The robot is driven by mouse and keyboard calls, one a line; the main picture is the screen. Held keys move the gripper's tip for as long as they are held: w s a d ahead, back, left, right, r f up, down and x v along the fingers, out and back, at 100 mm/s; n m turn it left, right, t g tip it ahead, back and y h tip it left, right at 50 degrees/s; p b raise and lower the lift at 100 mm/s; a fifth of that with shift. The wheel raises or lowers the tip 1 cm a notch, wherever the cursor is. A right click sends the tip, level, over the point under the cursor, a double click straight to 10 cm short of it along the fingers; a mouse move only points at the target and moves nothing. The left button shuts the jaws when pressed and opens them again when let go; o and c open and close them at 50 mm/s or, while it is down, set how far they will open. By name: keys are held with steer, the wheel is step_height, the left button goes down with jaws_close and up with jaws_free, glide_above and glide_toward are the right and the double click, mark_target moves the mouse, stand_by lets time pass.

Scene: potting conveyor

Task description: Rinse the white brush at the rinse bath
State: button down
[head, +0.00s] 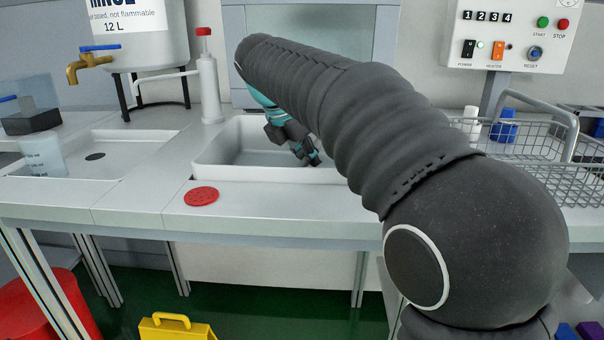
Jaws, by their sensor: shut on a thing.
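My gripper (306,145), dark with teal parts, reaches down over the white rectangular basin (255,174) at the middle of the bench. Its fingers are small in the view and come close together around something that I cannot make out. The white brush cannot be made out anywhere. The basin's right part is hidden behind my arm. I cannot tell whether the basin holds liquid, or whether the fingers are inside it or above it.
A rinse tank (150,45) with a brass tap (85,66) stands left, near a shallow sink (105,143) and a clear beaker (43,155). A red disc (201,196) lies in front. A wire basket (540,150) is right.

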steer(key=shift+r+p, duration=1.55)
steer(key=shift+p, duration=0.15)
steer(key=shift+r+p, duration=0.6)
steer(key=shift+r, duration=0.45)
step_height(320, 180, up, 13)
steer(key=shift+f, duration=0.1)
stand_by(2.1)
